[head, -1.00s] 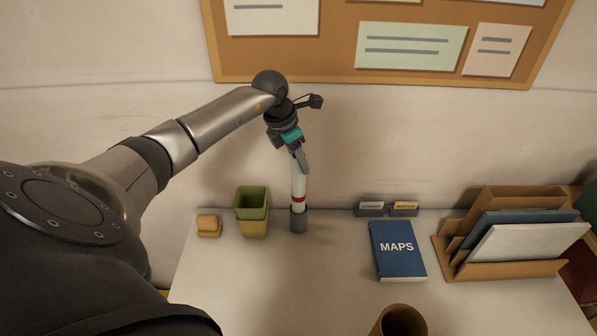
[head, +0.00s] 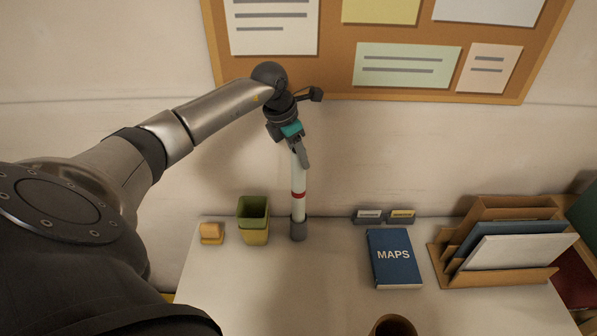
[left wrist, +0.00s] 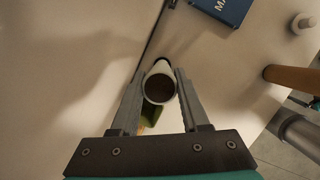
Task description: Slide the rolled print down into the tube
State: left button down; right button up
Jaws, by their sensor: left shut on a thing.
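The rolled print (head: 298,179) is a slim white roll with a red band, standing upright. Its lower end is inside a short dark grey holder (head: 298,231) at the back of the desk; a length of white shows between band and rim. My left gripper (head: 302,157) is shut on the roll's upper end from above. In the left wrist view the roll's open, hollow end (left wrist: 159,87) lies between the two fingers. A brown cardboard tube (head: 393,326) stands at the near edge of the head view, its top open; it also shows in the left wrist view (left wrist: 292,80).
A green and yellow bin (head: 253,221) stands just left of the holder, with a small orange-tan object (head: 211,233) beyond it. A blue MAPS book (head: 394,259) and a brown file sorter (head: 500,276) lie to the right. The desk between holder and brown tube is clear.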

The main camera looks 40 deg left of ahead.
pick_arm(q)
jog(key=shift+r+p, duration=1.5)
jog(key=shift+r, duration=0.9)
